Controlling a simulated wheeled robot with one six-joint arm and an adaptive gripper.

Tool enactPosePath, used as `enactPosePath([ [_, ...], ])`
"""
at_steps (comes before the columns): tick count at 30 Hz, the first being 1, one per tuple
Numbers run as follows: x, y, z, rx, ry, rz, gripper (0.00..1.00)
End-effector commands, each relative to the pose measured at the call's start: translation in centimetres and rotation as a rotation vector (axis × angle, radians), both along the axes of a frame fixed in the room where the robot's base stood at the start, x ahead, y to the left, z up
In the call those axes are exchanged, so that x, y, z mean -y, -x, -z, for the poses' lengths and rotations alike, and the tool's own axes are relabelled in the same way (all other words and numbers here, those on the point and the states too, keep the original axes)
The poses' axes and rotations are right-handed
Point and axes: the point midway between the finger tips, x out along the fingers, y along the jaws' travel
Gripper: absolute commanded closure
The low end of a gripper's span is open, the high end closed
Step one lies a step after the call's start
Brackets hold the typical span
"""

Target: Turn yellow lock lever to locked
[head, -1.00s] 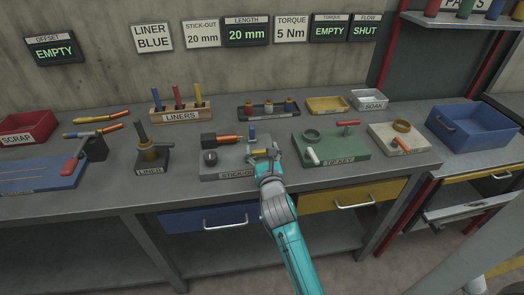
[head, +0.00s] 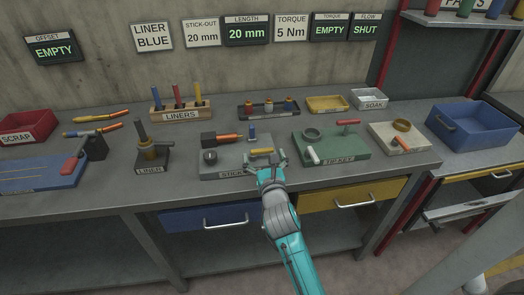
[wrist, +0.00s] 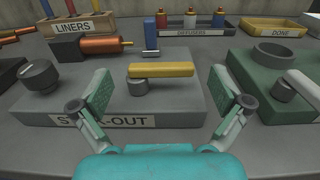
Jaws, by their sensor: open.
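The yellow lock lever (wrist: 161,69) is on the grey stick-out fixture (wrist: 165,103). It lies sideways on a grey round pivot at its left end. In the head view the lever (head: 262,151) shows just beyond my gripper (head: 265,164). In the wrist view my gripper (wrist: 161,97) is open, with one finger on each side of the lever, and it is empty. Neither finger visibly touches the lever. A dark round knob (wrist: 39,77) is at the fixture's left, and a copper-coloured torch part (wrist: 98,45) lies in a dark holder behind.
A blue upright piece (wrist: 150,36) stands behind the lever. The green fixture (wrist: 270,80) with a ring and a white-handled lever is close on the right. The liner rack (head: 181,112) and a tray of diffusers (head: 271,110) are farther back.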

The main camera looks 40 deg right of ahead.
Motion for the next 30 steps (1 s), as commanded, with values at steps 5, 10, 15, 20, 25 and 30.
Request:
enactPosePath([
  [5, -2.0, 2.9, 0.2, -0.003, -0.002, -0.002, 0.0],
  [10, -3.5, 5.3, 0.1, -0.003, -0.001, -0.001, 0.0],
  [15, -4.5, 6.9, 0.1, -0.003, -0.002, -0.001, 0.0],
  [20, -4.9, 7.5, 0.1, -0.002, -0.001, 0.0, 0.0],
  [25, -5.0, 7.7, 0.1, -0.001, -0.001, 0.0, 0.0],
  [30, -5.0, 7.7, 0.1, -0.001, -0.001, 0.0, 0.0],
])
